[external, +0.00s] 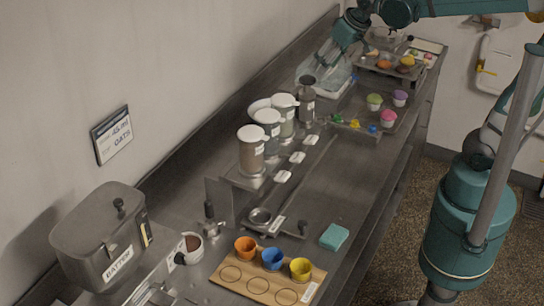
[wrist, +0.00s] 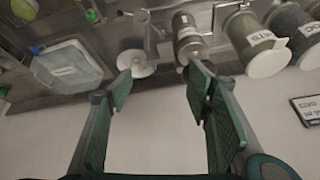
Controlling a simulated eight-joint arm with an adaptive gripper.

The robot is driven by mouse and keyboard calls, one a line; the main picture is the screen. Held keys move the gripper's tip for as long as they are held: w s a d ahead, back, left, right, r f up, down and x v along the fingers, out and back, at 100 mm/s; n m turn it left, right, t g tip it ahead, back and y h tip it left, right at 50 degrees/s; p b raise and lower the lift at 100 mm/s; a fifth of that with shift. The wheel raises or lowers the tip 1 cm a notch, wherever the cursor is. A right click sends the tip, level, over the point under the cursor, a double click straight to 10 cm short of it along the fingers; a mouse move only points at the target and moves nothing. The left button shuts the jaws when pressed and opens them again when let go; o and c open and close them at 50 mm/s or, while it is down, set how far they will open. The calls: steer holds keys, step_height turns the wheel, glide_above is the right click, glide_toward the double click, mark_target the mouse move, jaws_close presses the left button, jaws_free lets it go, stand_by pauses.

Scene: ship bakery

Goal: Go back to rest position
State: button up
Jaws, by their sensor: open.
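My gripper (external: 322,66) is at the back of the steel counter (external: 325,195), near the wall, at the upper middle of the external view. My teal arm reaches it from the upper right. In the wrist view my gripper (wrist: 160,88) has its two green fingers well apart, with nothing between the tips. Past them are a dark canister (wrist: 187,32) and a round white-rimmed dish or lid (wrist: 137,62). I cannot tell how far the tips are from these.
White-lidded jars (external: 252,150) line the wall side. A clear box (wrist: 68,66) is near my gripper. Cupcakes (external: 388,117) and a food tray (external: 388,65) stand at the far end. A wooden board (external: 240,284) with coloured cups is in front. The mid-counter has bare room.

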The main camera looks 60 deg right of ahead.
steer(key=s+a+f+n+t+b, duration=0.1)
steer(key=s+a+f+b, duration=0.2)
steer(key=s+f, duration=0.4)
steer(key=s+a+f+n+b, duration=0.2)
steer(key=s+a+f+b, duration=0.1)
steer(key=s+f+b, duration=0.2)
steer(key=s+f, duration=0.2)
steer(key=s, duration=0.2)
steer(key=shift+f+t+y+b, duration=0.3)
steer(key=shift+f+t, duration=0.05)
steer(key=shift+t, duration=0.05)
steer(key=shift+s, duration=0.1)
stand_by(0.5)
